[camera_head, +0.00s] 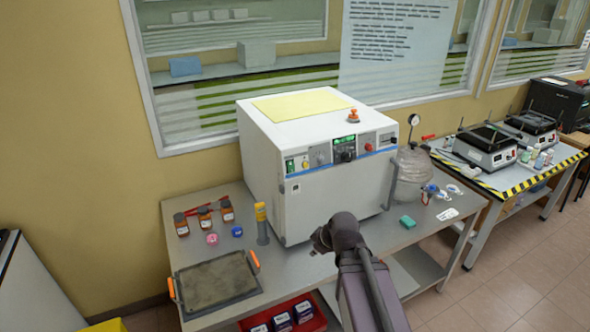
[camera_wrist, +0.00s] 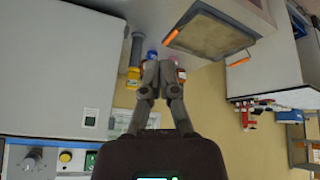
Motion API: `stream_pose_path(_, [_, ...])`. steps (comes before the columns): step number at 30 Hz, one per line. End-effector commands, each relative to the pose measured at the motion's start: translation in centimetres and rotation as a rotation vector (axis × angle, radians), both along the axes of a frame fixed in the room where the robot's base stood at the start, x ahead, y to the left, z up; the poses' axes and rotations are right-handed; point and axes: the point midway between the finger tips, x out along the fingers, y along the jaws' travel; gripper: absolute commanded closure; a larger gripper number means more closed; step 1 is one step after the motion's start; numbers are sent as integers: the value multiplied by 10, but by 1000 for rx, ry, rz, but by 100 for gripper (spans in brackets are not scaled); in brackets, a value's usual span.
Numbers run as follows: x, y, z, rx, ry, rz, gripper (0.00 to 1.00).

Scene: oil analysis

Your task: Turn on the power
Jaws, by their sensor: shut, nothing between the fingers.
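The white machine (camera_head: 290,205) stands on the bench with a control panel along its upper front. A green switch (camera_head: 290,166) is at the panel's left end, beside a yellow button (camera_head: 305,163) and a knob (camera_head: 320,158). The upside-down wrist view shows the green switch (camera_wrist: 91,160), yellow button (camera_wrist: 65,157) and knob (camera_wrist: 31,160) at lower left. My gripper (camera_head: 320,240) is shut and empty, in front of the machine's lower front and apart from the switch. In the wrist view my gripper (camera_wrist: 159,66) has its fingertips together. Whether the switch is on cannot be told.
A dark tray (camera_head: 215,280) with orange handles, brown bottles (camera_head: 205,217) and a yellow-topped grey cylinder (camera_head: 262,222) are on the left of the bench. A glass vessel (camera_head: 413,172) with a gauge stands right of the machine. A red bin (camera_head: 290,318) is below the front edge.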

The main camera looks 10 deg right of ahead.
Motion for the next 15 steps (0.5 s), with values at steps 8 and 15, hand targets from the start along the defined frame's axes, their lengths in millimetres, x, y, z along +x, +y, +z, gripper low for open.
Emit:
stream_pose_path(8, [25,7,34,-35,-218,201,100])
stream_pose_path(15, [44,11,62,-100,-411,346,100])
